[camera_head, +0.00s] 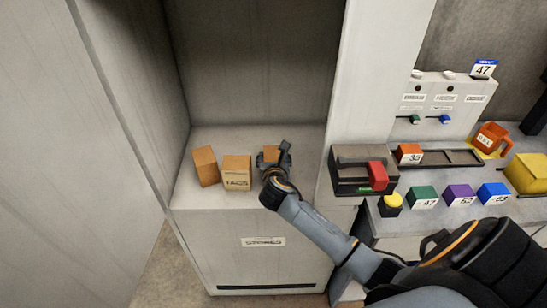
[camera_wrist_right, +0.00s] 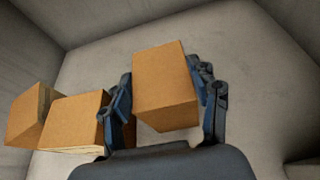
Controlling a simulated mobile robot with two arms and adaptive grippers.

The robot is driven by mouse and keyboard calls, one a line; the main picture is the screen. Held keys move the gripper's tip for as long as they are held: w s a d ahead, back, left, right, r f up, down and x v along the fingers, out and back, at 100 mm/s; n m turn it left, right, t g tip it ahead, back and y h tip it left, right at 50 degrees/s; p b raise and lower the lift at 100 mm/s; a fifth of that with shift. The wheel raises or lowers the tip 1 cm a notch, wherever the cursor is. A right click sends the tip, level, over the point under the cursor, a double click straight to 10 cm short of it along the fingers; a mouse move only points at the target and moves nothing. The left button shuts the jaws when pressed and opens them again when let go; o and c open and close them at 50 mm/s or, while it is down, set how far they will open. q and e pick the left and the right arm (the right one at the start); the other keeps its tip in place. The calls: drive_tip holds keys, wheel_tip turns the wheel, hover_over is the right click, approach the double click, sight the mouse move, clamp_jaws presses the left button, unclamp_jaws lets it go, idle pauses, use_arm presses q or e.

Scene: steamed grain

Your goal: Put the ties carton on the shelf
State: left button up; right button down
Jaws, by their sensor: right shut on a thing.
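My right gripper (camera_head: 273,162) is shut on a small brown carton (camera_head: 271,153) inside the open cabinet. In the right wrist view the carton (camera_wrist_right: 165,85) sits between the two fingers of the gripper (camera_wrist_right: 168,92). No label shows on its visible faces, so I cannot read whether it is the ties carton. The carton is at the shelf (camera_head: 225,138); I cannot tell whether its underside touches the surface. A labelled carton (camera_head: 236,172), its print seeming to read TAGS, stands to its left. My left gripper is not in view.
Another brown carton (camera_head: 206,166) stands at the far left of the shelf, close to the labelled one. The cabinet's side walls bound the space; the shelf behind the cartons is clear. A control bench with coloured blocks (camera_head: 458,195) and a red-handled device (camera_head: 363,170) lies right.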

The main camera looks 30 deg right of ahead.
drive_tip(key=shift+c, duration=1.8)
unclamp_jaws()
drive_tip(key=shift+r, duration=0.1)
drive_tip(key=v, duration=1.2)
